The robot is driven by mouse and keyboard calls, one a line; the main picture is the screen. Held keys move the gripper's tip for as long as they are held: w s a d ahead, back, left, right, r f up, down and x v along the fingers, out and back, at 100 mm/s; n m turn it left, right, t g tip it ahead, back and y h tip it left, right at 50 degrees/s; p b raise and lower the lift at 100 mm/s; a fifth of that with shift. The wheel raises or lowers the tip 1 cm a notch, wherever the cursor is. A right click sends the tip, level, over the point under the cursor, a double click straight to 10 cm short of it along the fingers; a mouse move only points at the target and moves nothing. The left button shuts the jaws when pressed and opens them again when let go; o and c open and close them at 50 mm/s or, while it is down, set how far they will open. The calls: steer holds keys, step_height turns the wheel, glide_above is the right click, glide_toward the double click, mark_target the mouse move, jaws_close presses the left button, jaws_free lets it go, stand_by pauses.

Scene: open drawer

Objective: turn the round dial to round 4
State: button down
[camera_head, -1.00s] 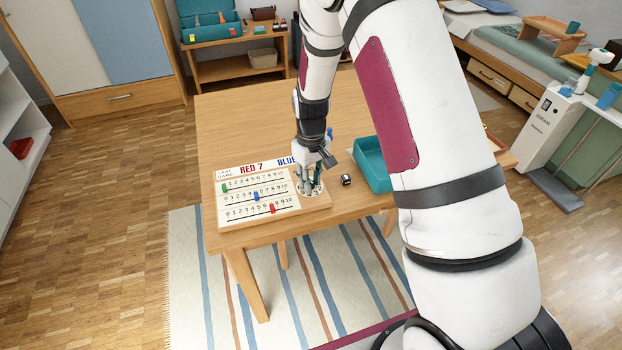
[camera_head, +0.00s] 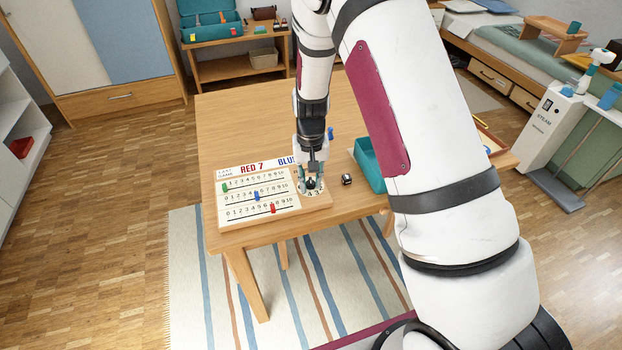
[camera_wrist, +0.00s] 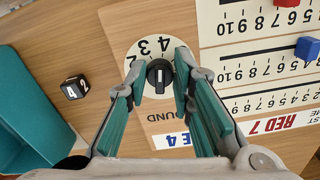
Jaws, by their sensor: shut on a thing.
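The round dial is a cream disc (camera_wrist: 146,52) with a black knob (camera_wrist: 160,76) at its centre. In the wrist view the knob has a short white mark, and the digits 4, 3 and 2 show on the disc, upside down. My gripper (camera_wrist: 161,75) points down at the dial and is shut on the knob, one green finger on each side. The fingers hide the disc's sides and other digits. In the head view my gripper (camera_head: 312,184) is at the right end of the wooden scoreboard (camera_head: 260,221), and the dial is mostly covered.
A small black die (camera_head: 346,180) lies just right of the scoreboard. A teal tray (camera_head: 368,166) stands beyond it, partly behind my arm. Red, blue and green sliders sit on the scoreboard tracks. The table's left and back (camera_head: 235,115) are clear.

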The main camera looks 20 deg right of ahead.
mark_target(310, 181)
steer(key=shift+m, duration=0.6)
steer(key=c, duration=1.4)
jaws_free()
steer(key=shift+r, duration=0.1)
step_height(310, 181, up, 12)
steer(key=shift+f, duration=0.1)
